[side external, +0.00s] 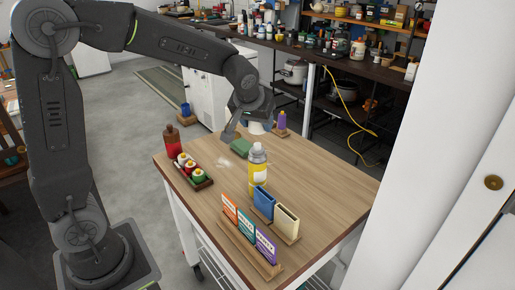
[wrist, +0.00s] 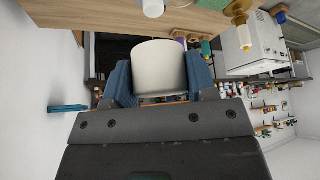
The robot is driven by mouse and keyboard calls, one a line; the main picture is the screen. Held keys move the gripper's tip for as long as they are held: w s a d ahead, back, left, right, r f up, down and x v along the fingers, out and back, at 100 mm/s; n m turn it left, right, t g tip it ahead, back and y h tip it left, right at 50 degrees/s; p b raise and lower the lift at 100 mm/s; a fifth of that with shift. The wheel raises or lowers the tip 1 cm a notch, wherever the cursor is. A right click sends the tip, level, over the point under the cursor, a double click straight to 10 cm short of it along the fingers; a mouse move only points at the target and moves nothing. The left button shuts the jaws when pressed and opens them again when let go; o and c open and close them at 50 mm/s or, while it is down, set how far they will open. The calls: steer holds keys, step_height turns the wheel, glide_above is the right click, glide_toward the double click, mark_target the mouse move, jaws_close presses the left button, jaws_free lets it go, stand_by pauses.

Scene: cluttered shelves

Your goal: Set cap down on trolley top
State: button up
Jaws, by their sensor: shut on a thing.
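The white cap (wrist: 158,68) is a plain, wide cylinder held between the two blue-grey fingers of my gripper (wrist: 160,80) in the wrist view. I cannot tell whether the cap touches the wood. The trolley top (wrist: 85,14) also shows along the upper edge of the wrist view.
A yellow bottle (side external: 258,170) stands nearer the camera, with a tray of small jars (side external: 190,168), a red bottle (side external: 172,140) and upright cards (side external: 246,235) around. The right side of the top is clear.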

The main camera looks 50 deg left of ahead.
steer(key=w+d+f+m+h, duration=0.3)
steer(key=w+m, duration=0.2)
steer(key=w, duration=0.2)
steer(key=s+a+f+m+g+h, duration=0.1)
steer(key=s+a+f+m+h, duration=0.2)
steer(key=a+m, duration=0.4)
steer(key=s+a+f+m+g+h, duration=0.1)
steer(key=a+f+m+h, duration=0.1)
steer(key=a+f+m, duration=0.5)
steer(key=n, duration=0.1)
glide_above(280, 176)
steer(key=s+a, duration=0.1)
steer(key=f, duration=0.4)
steer(key=shift+a+f, duration=0.1)
steer(key=shift+a, duration=0.1)
steer(key=shift+f, duration=2)
steer(key=shift+f, duration=0.6)
steer(key=o, duration=0.9)
steer(key=shift+o, duration=0.2)
